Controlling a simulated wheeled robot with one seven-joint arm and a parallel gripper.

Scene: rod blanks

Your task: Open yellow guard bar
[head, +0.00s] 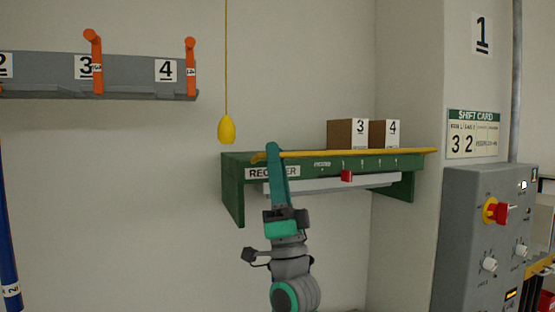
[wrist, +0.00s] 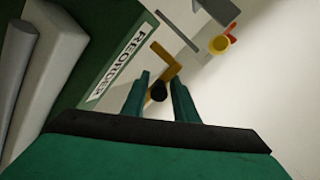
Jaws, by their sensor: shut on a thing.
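The yellow guard bar (head: 350,153) runs along the top front edge of a green shelf (head: 235,190) labelled REORDER. My gripper (head: 271,150) is at the bar's left end in the head view. The fingers are shut on this end piece. The contact itself is partly hidden by the fingers.
Boxes 3 (head: 345,134) and 4 (head: 385,134) stand on the shelf behind the bar. A grey rail with a red slider (head: 346,176) is below. A yellow pull handle (head: 226,130) hangs just left. A grey control cabinet (head: 475,250) stands at right.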

